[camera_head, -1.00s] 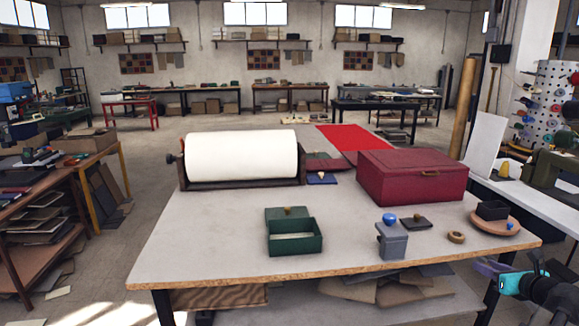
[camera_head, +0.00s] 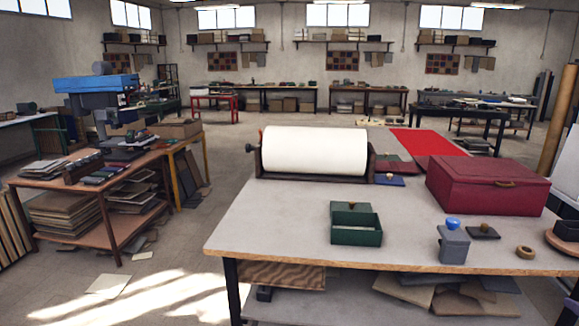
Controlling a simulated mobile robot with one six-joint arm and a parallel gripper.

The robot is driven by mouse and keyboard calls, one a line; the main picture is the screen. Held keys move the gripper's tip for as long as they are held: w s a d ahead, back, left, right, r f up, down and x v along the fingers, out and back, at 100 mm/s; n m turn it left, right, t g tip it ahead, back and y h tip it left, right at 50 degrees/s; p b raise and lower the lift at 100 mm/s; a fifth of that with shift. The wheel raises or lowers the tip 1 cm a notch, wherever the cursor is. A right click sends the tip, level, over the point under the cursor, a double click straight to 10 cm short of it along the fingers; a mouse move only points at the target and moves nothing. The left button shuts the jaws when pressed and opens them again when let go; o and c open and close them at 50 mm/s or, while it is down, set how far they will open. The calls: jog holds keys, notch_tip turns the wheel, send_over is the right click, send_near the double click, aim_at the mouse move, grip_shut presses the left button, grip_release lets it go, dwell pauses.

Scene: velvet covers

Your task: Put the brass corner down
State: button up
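I cannot make out a brass corner in this view. Small brass-coloured knobs show on a green lid (camera_head: 350,207) and on a flat dark piece (camera_head: 484,232), but neither can be told as the corner. My gripper is out of the picture, so whether it holds anything is hidden. On the pale workbench (camera_head: 290,228) stand an open green box (camera_head: 356,236), a grey block with a blue knob (camera_head: 453,243), a small tan ring (camera_head: 524,252) and a closed dark red case (camera_head: 486,184).
A white roll (camera_head: 315,151) lies in a dark cradle at the bench's back left. A dark tray (camera_head: 566,231) on a round wooden board is cut by the right edge. A cluttered wooden side table (camera_head: 85,186) stands left. Floor between is mostly open, with scattered sheets.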

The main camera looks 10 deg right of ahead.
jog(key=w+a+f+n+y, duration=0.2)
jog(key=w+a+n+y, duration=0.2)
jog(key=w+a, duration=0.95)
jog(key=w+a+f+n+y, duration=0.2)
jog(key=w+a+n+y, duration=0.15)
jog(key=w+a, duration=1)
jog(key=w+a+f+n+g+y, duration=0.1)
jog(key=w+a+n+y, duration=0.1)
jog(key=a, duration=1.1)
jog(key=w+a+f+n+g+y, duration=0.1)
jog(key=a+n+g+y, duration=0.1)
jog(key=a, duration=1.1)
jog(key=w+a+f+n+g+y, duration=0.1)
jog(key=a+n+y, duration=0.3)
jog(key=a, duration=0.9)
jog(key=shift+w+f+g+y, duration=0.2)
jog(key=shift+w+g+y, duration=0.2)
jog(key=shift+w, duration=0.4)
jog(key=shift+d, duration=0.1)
